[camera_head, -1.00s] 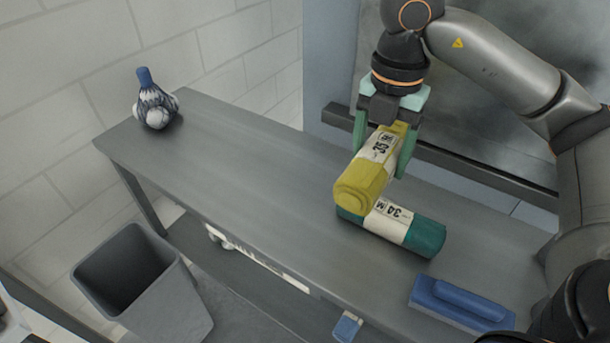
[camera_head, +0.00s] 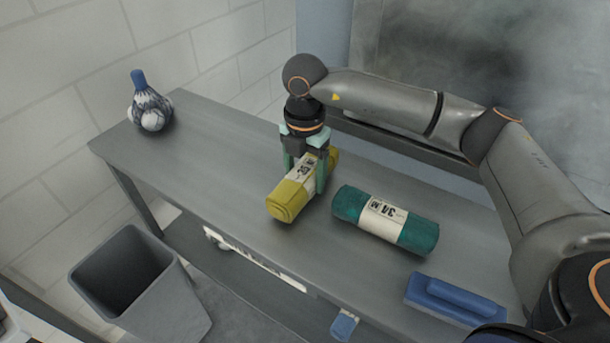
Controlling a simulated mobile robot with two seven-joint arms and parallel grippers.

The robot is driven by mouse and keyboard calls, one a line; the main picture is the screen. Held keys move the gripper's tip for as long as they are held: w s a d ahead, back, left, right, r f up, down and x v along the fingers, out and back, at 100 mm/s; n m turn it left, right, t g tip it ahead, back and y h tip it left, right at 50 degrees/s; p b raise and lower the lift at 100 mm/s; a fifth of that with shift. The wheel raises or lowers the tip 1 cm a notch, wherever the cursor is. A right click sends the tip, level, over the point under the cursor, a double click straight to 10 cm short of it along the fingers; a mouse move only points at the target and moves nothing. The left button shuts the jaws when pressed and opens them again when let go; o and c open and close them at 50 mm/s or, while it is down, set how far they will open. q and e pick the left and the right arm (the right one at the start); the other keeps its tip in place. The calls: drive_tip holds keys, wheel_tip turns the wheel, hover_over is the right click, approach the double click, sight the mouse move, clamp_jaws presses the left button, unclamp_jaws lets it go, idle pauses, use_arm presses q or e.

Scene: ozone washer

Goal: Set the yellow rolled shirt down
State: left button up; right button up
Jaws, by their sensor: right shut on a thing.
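The yellow rolled shirt (camera_head: 291,199) has a white printed band and is at the middle of the grey table (camera_head: 225,165). My right gripper (camera_head: 306,180) is shut on it from above, one finger on each side of the roll. The shirt is at or just above the table top; I cannot tell whether it touches. A teal rolled shirt (camera_head: 410,231) with a white band lies on the table to its right, apart from it. My left gripper is not in view.
A blue-handled brush-like block (camera_head: 455,299) lies at the table's right front. A netted bundle of white bulbs with a blue top (camera_head: 150,105) stands at the far left corner. A grey bin (camera_head: 140,285) stands below the front edge.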

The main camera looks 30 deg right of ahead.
sight(305, 170)
drive_tip(key=shift+f, duration=0.45)
drive_tip(key=shift+f, duration=0.2)
drive_tip(key=o, duration=1.5)
drive_tip(key=shift+r, duration=0.1)
wheel_tip(305, 170, up, 12)
drive_tip(key=shift+r, duration=0.1)
